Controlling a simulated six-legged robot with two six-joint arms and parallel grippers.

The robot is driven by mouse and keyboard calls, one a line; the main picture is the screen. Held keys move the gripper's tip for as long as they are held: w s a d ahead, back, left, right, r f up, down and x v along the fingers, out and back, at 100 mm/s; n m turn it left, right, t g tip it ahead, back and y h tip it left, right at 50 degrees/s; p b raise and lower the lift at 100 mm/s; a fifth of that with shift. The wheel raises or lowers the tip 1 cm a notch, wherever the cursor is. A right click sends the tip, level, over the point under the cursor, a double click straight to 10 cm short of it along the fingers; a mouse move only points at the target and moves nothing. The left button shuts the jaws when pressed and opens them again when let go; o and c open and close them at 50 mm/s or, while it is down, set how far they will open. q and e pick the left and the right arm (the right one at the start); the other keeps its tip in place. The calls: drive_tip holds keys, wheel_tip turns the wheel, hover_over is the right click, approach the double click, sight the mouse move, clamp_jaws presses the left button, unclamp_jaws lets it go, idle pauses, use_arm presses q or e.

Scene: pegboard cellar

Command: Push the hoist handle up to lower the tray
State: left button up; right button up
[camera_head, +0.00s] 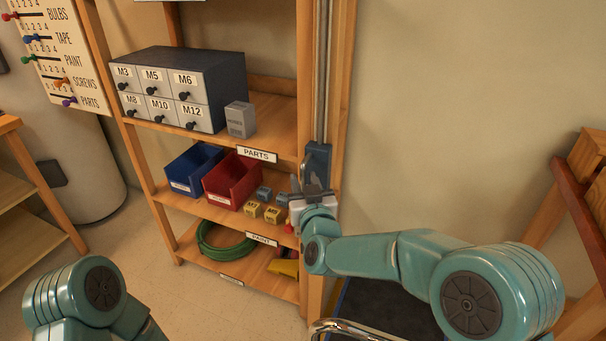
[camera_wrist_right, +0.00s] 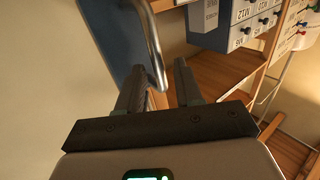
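The hoist handle is a bent metal bar (camera_wrist_right: 153,45) on a blue carriage (camera_head: 318,160), which sits on a vertical metal rail at the right post of the shelf. My right gripper (camera_head: 296,187) is at the carriage's lower left. In the wrist view its two fingers (camera_wrist_right: 160,82) are apart, with the lower end of the bar in front of or between them; I cannot tell if they touch it. My left arm shows at bottom left, but its gripper is out of view. I cannot make out the hoist tray for certain.
The shelf holds a drawer cabinet (camera_head: 180,92), a grey box (camera_head: 240,120), a blue bin (camera_head: 190,170), a red bin (camera_head: 232,180), small labelled blocks and a green hose (camera_head: 215,248). A dark surface (camera_head: 385,307) with a chrome bar (camera_head: 350,327) is at the bottom. The wall right of the rail is bare.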

use_arm(q)
drive_tip(key=shift+r, duration=0.15)
use_arm(e)
drive_tip(key=shift+w+a, duration=0.2)
drive_tip(key=shift+w, duration=1.1)
